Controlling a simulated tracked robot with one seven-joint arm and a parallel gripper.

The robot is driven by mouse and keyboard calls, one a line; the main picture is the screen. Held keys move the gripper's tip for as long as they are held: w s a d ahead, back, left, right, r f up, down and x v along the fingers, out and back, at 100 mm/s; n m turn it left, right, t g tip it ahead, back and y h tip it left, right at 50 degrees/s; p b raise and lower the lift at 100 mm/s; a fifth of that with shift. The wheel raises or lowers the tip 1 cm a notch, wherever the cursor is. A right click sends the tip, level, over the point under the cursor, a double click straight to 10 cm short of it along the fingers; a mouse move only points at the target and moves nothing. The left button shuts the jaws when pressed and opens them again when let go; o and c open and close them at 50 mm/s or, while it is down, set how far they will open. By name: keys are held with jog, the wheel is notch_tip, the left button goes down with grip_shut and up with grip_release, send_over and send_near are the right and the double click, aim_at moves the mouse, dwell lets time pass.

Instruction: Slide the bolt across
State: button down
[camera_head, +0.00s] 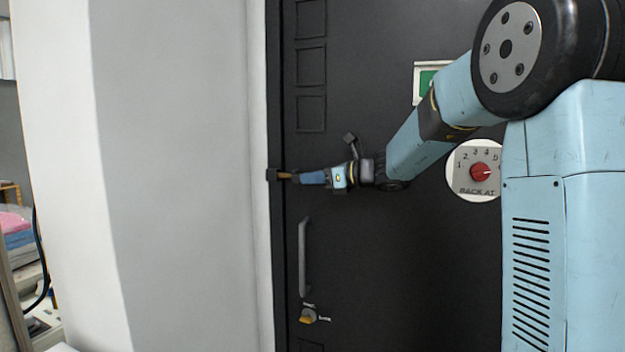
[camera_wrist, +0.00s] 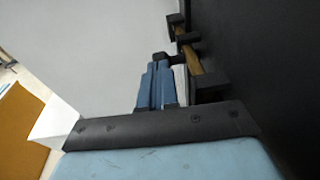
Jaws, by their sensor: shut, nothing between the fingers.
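The bolt is a brass rod (camera_wrist: 192,62) in black brackets on the dark door; in the wrist view it runs from upper middle to a black block at lower right. A short black knob (camera_wrist: 188,38) sticks out from it. In the head view a bit of the brass bolt (camera_head: 285,175) shows beside a black bracket (camera_head: 272,174) at the door's left edge. My gripper (camera_head: 300,178) is shut and empty, its fingertips (camera_wrist: 161,58) close beside the rod and just below the knob. Whether they touch, I cannot tell. My fingers hide part of the bolt in the head view.
The dark door (camera_head: 400,280) has a grey pull handle (camera_head: 303,257) and a small latch (camera_head: 308,315) below my gripper. A round dial sign (camera_head: 478,188) and a green sign (camera_head: 426,80) are on the right. A pale wall (camera_head: 180,180) is on the left.

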jog(key=shift+r, duration=0.1)
jog(key=v, duration=1.4)
jog(key=s+a+f+n+g+h, duration=0.1)
jog(key=s+f+n+g+h, duration=0.15)
jog(key=s+n, duration=0.4)
jog(key=s+a+f+n+g+h, duration=0.1)
jog(key=s+f+n+h, duration=0.25)
jog(key=s, duration=0.65)
jog(key=s+d+f+n+h, duration=0.3)
jog(key=s+d+n+h, duration=0.1)
jog(key=s+n, duration=0.2)
jog(key=s+d+f+n+t+h, duration=0.1)
jog(key=s+d+f+n+h, duration=0.3)
jog(key=s+n, duration=0.3)
jog(key=shift+s+d+f+n, duration=0.3)
jog(key=shift+s+d, duration=0.1)
jog(key=shift+s, duration=0.4)
